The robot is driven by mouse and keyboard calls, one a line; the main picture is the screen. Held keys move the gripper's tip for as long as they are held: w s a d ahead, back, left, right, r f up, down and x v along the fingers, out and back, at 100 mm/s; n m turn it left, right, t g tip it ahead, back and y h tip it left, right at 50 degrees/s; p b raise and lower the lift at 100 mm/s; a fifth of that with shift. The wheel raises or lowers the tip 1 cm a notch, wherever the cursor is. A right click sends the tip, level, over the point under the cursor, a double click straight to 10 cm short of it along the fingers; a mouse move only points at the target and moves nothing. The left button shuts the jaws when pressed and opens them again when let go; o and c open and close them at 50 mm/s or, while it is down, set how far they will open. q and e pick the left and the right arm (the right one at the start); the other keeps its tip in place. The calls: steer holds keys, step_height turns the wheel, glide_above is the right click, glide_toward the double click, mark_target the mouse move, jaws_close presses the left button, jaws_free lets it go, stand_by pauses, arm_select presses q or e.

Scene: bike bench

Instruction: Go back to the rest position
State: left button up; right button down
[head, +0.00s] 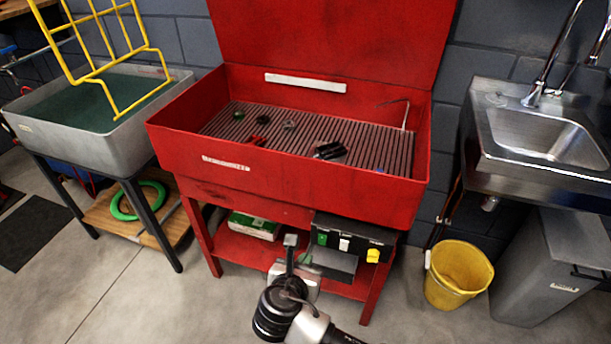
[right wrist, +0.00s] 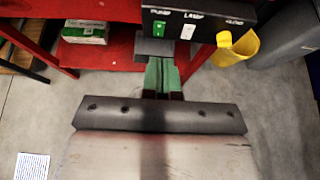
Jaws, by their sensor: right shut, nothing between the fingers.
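My right gripper (head: 290,241) is in front of the red parts washer (head: 290,185), low down near its black control box (head: 350,240). In the right wrist view its fingers (right wrist: 161,68) are together, with nothing visible between them, just below the box's front (right wrist: 193,22). The box carries a green, a white and a yellow switch, with labels reading PUMP and LAMP over the first two. I cannot tell whether the fingers touch the box. My left gripper does not show.
Several small parts lie on the slatted grate (head: 290,140) in the washer. A green and white box (head: 254,226) is on the lower shelf. A yellow bucket (head: 458,274), grey bin (head: 548,270) and steel sink (head: 545,135) stand right. A grey tub (head: 110,147) stands left. Floor is open front left.

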steer(key=s+d+f+m+g+y+p, duration=0.1)
steer(key=s+d+f+m+g+p, duration=0.35)
steer(key=f, duration=0.65)
steer(key=s+d+f+m+g+y+p, duration=0.1)
steer(key=s+d+f+m+g+p, duration=0.15)
steer(key=s+d+f+m, duration=0.5)
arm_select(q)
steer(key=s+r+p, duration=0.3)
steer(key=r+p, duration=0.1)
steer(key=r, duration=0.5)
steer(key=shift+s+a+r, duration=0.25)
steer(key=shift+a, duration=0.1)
arm_select(e)
steer(key=s+d+f+m+g, duration=0.1)
steer(key=s+d+f+m, duration=0.3)
steer(key=s, duration=0.5)
steer(key=s+d+f+m+g+y, duration=0.1)
steer(key=s+d+f+m, duration=0.3)
steer(key=s+m, duration=0.4)
steer(key=s+d+f+m+g, duration=0.2)
steer(key=s+d+f+m, duration=0.2)
steer(key=s, duration=0.6)
steer(key=shift+s+f+m+y, duration=0.25)
steer(key=shift+f+m+y, duration=0.15)
steer(key=shift+f+m, duration=0.6)
